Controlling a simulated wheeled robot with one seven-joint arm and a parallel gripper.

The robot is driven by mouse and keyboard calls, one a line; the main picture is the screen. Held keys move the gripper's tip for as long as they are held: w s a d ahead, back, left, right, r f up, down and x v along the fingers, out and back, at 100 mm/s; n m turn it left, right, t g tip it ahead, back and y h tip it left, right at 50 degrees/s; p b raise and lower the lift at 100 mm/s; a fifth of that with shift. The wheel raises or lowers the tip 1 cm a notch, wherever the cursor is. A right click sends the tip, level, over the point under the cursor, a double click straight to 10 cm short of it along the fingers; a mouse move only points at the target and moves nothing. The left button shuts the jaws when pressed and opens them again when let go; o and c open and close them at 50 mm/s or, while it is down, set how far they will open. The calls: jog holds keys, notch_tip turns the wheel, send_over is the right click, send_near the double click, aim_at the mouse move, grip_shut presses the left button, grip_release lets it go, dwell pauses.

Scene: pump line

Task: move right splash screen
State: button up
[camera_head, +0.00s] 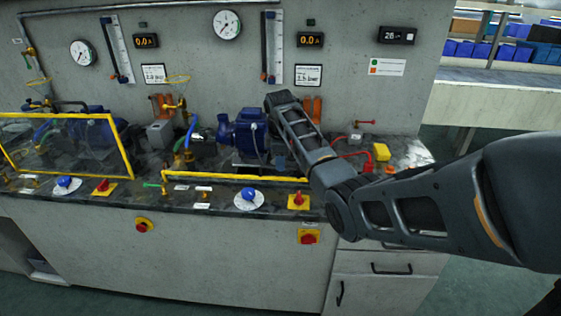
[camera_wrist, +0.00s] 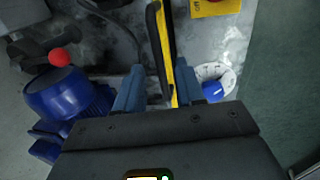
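The right splash screen shows in the head view as a low yellow rail (camera_head: 235,177) along the bench front, with a short yellow upright at its left end. My arm covers its right end. In the wrist view a narrow yellow-and-black strip of the screen (camera_wrist: 164,45) runs between the two blue-grey fingers of my gripper (camera_wrist: 160,70). The fingers stand apart with a visible gap on the left side of the strip, so my gripper looks open around it. The fingertips are hidden behind my arm in the head view.
The left splash screen (camera_head: 127,150) stands upright in its yellow frame. A blue pump (camera_head: 240,132) is behind the right rail. A blue knob (camera_head: 249,195) and a red switch (camera_head: 298,200) sit in front. A yellow box (camera_head: 381,152) lies at right.

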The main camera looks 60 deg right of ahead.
jog(key=shift+d+f, duration=0.2)
jog(key=shift+f, duration=0.6)
jog(key=shift+c, duration=0.4)
grip_shut()
